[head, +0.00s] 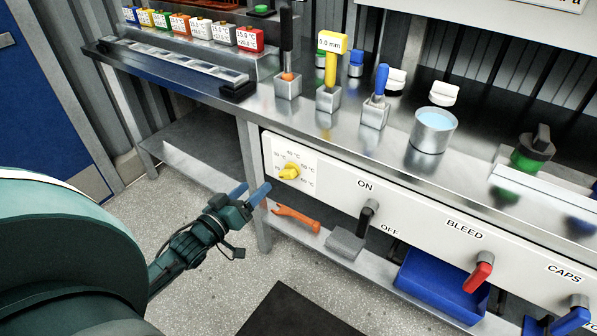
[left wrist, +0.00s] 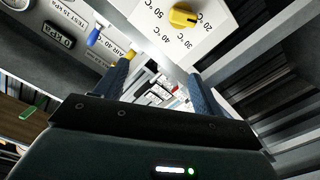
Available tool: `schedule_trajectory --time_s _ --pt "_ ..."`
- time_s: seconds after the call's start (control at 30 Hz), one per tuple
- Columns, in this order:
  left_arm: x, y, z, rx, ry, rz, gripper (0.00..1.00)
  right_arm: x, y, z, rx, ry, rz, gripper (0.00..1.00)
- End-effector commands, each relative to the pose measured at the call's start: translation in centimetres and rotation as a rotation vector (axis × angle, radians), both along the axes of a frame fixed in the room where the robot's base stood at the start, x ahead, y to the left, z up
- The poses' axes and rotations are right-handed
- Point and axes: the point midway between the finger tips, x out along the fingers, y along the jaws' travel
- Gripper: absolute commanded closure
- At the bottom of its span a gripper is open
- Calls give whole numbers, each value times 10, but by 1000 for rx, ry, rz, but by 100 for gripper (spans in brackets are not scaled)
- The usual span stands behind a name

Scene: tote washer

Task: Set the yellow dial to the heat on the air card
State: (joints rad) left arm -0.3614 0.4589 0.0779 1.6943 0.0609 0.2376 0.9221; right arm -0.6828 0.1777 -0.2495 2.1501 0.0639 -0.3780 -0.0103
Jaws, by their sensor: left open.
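The yellow dial (head: 289,171) sits on a white temperature plate at the left end of the bench's white front panel. It also shows at the top of the left wrist view (left wrist: 183,15), with marks including 20, 30, 40 and 50 °C around it; its exact setting is hard to tell. My left gripper (head: 250,191) is open and empty, its blue fingers just left of and below the dial, apart from it. The fingers (left wrist: 160,69) also show in the wrist view. My right gripper is out of view.
Right of the dial are a black ON/OFF lever (head: 368,212) and a red BLEED lever (head: 478,272). An orange wrench (head: 296,218) and blue bin (head: 440,284) lie on the lower shelf. Tools and a metal cup (head: 433,130) stand on the bench. The floor before it is mostly clear.

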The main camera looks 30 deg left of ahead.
Motion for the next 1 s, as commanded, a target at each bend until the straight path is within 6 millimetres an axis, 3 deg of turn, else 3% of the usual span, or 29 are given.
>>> schedule_trajectory --time_s 0.03,0.23,0.47,0.63,1.0 --pt "-1 0 -24 0 2 0 31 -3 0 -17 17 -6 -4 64" --pt "-1 0 -56 1 2 0 31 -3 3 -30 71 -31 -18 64" --pt "4 -1 -67 1 1 -1 31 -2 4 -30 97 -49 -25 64" --pt "26 -2 -65 3 -2 0 31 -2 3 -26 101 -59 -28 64" --pt "101 -8 -66 2 1 -1 31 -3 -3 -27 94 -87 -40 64"
